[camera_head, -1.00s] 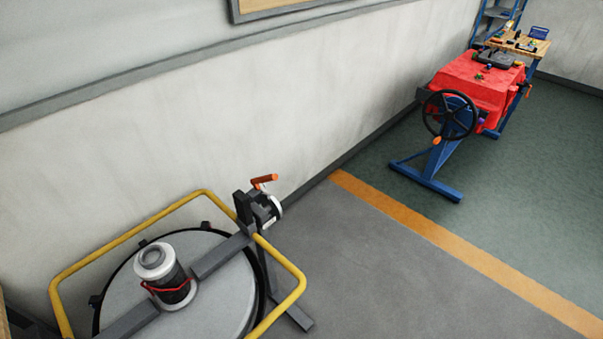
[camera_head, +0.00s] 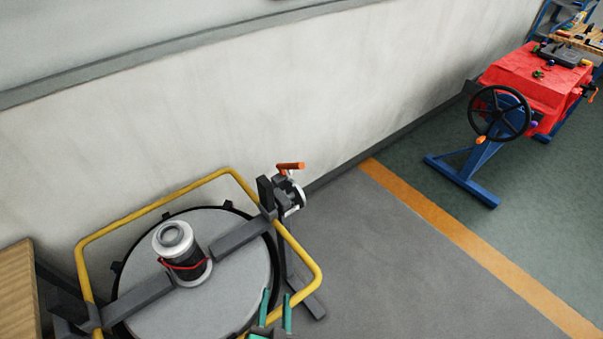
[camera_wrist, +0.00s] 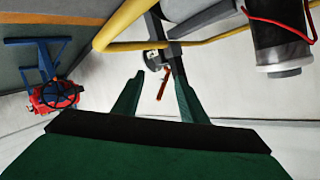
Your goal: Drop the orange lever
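The orange lever (camera_head: 290,166) sticks out to the right from the top of a small grey valve on a bracket at the tank's right side. It also shows in the wrist view (camera_wrist: 162,87), beyond my fingertips and between them. My gripper (camera_head: 276,298) is at the bottom of the head view, in front of the tank's yellow rail. Its two green fingers are apart with nothing between them. In the wrist view my gripper (camera_wrist: 160,92) is open, and the lever is some distance away from it.
A round grey tank (camera_head: 235,250) with a black and white motor stands inside a yellow rail (camera_head: 160,207). The wall is behind it. A red table with a black handwheel (camera_head: 499,113) stands at the right. Grey floor (camera_head: 400,270) is clear to the right of the tank.

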